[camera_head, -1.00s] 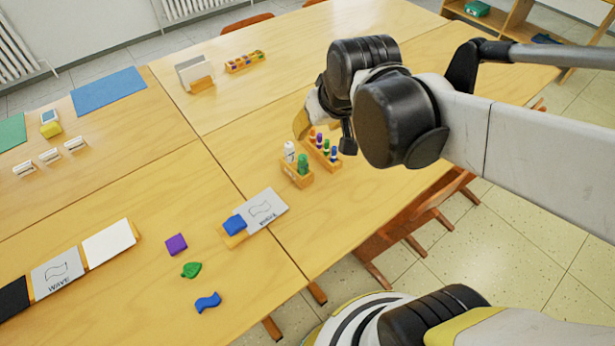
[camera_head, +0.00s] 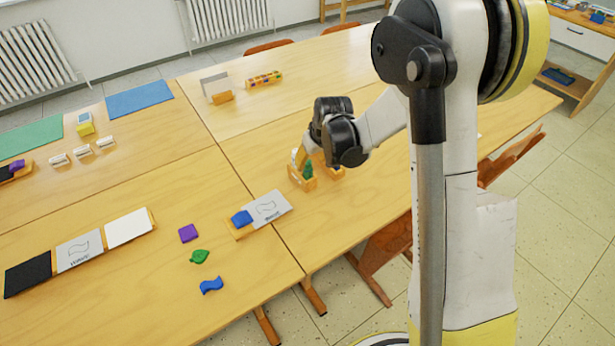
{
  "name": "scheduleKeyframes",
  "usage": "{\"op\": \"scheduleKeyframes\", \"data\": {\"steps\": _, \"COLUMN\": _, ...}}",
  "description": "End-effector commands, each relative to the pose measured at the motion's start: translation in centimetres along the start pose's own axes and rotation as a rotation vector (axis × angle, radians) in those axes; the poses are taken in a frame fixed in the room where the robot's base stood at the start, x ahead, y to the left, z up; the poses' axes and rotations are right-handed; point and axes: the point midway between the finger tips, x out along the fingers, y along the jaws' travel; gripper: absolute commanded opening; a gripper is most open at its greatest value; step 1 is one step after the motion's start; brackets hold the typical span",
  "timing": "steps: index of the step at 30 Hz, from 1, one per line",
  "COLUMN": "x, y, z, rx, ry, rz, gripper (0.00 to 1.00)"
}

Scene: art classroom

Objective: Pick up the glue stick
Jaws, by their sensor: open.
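A small wooden holder (camera_head: 301,184) stands on the table under my gripper. A green upright item (camera_head: 308,170) stands in it. I cannot tell for sure which item is the glue stick; a white upright piece beside the green one is mostly hidden now by my gripper. My gripper (camera_head: 302,157) is open and reaches down over the holder's back edge, close to these items. Its fingertips are small and partly covered by my wrist, so contact cannot be told.
A second wooden rack (camera_head: 338,173) is mostly hidden behind my gripper. A card with a blue block (camera_head: 241,217) lies at the near left of the holder. Purple (camera_head: 188,233), green (camera_head: 200,256) and blue (camera_head: 211,285) shapes lie on the near table.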

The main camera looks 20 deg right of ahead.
Motion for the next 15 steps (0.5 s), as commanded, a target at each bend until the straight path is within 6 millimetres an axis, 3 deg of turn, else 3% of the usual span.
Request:
{"op": "scheduleKeyframes", "data": {"steps": 1, "x": 0.9, "y": 0.0, "z": 0.1, "rx": 0.000, "ry": 0.000, "rz": 0.000, "gripper": 0.49}}
{"op": "scheduleKeyframes", "data": {"steps": 8, "x": 2.3, "y": -0.1, "z": 0.2, "rx": 0.001, "ry": 0.000, "rz": 0.000, "gripper": 0.49}}
{"op": "scheduleKeyframes", "data": {"steps": 15, "x": 6.1, "y": -0.4, "z": 0.8, "rx": 0.001, "ry": 0.000, "rz": 0.000, "gripper": 0.49}}
